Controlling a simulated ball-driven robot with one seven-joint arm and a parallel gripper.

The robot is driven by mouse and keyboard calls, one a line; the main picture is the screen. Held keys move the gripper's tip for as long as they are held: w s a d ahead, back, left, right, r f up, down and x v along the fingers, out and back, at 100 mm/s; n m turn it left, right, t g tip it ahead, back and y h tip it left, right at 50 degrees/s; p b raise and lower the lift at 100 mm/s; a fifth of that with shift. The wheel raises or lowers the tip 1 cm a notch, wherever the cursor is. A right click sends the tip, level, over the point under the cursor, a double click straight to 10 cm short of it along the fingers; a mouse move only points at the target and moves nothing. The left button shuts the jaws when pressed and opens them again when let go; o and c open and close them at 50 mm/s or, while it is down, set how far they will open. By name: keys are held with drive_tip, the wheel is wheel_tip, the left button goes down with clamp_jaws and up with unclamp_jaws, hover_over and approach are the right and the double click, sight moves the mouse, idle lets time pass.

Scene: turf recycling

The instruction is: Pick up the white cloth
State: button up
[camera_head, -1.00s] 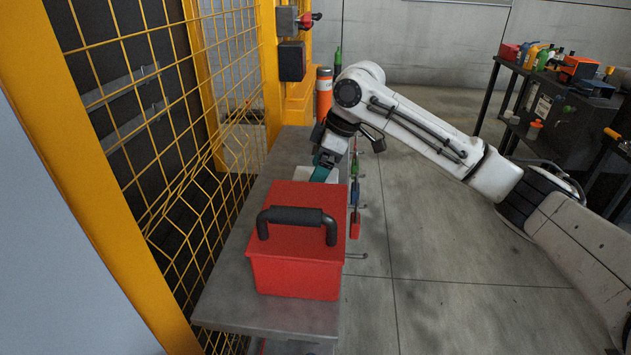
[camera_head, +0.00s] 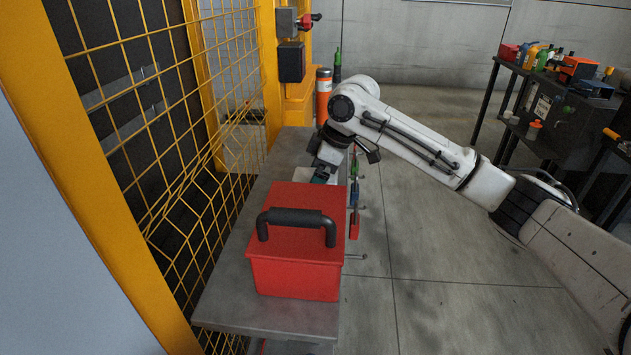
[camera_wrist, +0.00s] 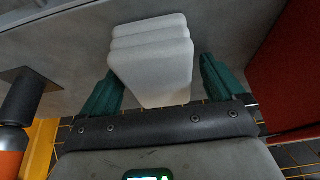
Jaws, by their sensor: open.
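The white cloth (camera_wrist: 152,62) is a folded, layered stack lying on the grey bench in the wrist view. In the head view only a pale strip of it (camera_head: 303,174) shows behind the red toolbox. My gripper (camera_wrist: 160,85) has its two green fingers apart, one on each side of the cloth. In the head view my gripper (camera_head: 321,177) points down behind the toolbox, and its fingertips are mostly hidden. I cannot tell whether the fingers touch the cloth.
The red toolbox (camera_head: 297,270) with a black handle stands on the bench (camera_head: 225,295), close to my gripper. A yellow mesh fence (camera_head: 205,170) runs along the bench's left side. An orange bottle (camera_head: 323,97) is at the far end. Tools hang at the bench's right edge.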

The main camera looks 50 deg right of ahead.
sight(309, 174)
drive_tip(key=c, duration=1)
drive_tip(key=shift+c, duration=0.2)
drive_tip(key=shift+r, duration=0.1)
wheel_tip(309, 174, up, 4)
drive_tip(key=shift+w+f, duration=0.1)
drive_tip(key=s+a+r, duration=0.3)
drive_tip(key=s+r, duration=0.6)
drive_tip(key=s, duration=0.4)
drive_tip(key=shift+s+a+r, duration=0.2)
drive_tip(key=shift+s+r, duration=0.05)
drive_tip(key=shift+s, duration=0.1)
